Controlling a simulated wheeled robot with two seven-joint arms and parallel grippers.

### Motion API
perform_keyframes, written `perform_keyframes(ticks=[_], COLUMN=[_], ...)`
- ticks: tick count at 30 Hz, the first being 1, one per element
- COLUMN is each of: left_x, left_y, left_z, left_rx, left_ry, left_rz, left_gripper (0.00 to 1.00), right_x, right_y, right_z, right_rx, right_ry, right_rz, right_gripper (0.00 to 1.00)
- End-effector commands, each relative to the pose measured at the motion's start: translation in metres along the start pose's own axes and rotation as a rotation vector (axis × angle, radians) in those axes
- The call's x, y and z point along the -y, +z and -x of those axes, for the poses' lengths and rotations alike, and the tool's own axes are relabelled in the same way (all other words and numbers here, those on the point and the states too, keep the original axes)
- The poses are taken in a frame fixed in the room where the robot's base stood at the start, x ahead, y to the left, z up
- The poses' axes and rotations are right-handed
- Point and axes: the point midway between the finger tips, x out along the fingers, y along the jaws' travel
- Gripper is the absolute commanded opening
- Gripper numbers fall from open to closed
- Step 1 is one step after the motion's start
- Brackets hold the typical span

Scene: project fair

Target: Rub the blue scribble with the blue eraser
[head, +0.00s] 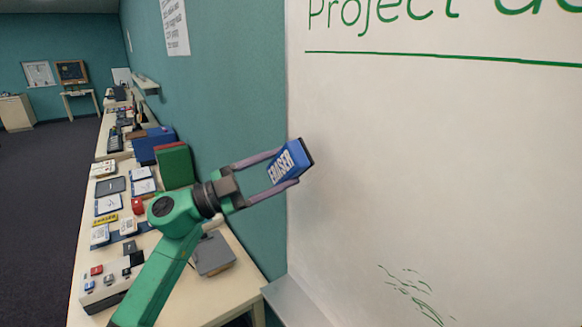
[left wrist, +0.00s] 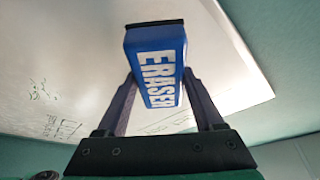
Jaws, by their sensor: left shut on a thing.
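My left gripper (head: 283,168) is shut on the blue eraser (head: 290,159), which has white ERASER lettering and a dark pad. The eraser is in front of the left edge of the whiteboard (head: 430,160); I cannot tell whether its pad touches the board. The left wrist view shows the eraser (left wrist: 157,68) between both fingers, dark pad at the far end. No clearly blue scribble shows. A green scribble (head: 412,287) is low on the board in the head view. Small dark marks (left wrist: 38,90) of unclear colour show in the left wrist view. My right gripper is out of view.
Green writing (head: 385,12) and a green line (head: 440,56) run along the board's top. A ledge (head: 292,300) juts out below the board. A long table (head: 235,285) at the left holds books, cards and small boxes. The board's middle is clear.

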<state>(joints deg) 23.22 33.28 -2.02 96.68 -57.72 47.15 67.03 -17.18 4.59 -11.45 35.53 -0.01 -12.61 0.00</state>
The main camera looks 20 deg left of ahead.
Motion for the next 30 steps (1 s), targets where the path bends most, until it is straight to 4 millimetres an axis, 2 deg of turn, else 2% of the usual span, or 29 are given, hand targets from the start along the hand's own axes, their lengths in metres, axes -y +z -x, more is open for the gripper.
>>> perform_keyframes(ticks=[4, 14, 22, 30], left_x=[-0.001, 0.000, -0.002, 0.000], left_y=[-0.005, -0.007, -0.016, -0.018], left_z=[0.014, 0.018, 0.043, 0.044], left_rx=[0.001, 0.000, 0.001, -0.001], left_ry=[0.000, 0.000, 0.000, 0.000], left_rz=[-0.001, -0.001, 0.000, -0.001], left_gripper=[0.24, 0.24, 0.24, 0.24], right_x=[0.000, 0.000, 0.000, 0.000], right_y=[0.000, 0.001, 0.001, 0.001], right_z=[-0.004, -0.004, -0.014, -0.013], right_rx=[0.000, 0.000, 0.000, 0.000], right_ry=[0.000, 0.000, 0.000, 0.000], right_rz=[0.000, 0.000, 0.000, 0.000], right_gripper=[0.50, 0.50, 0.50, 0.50])
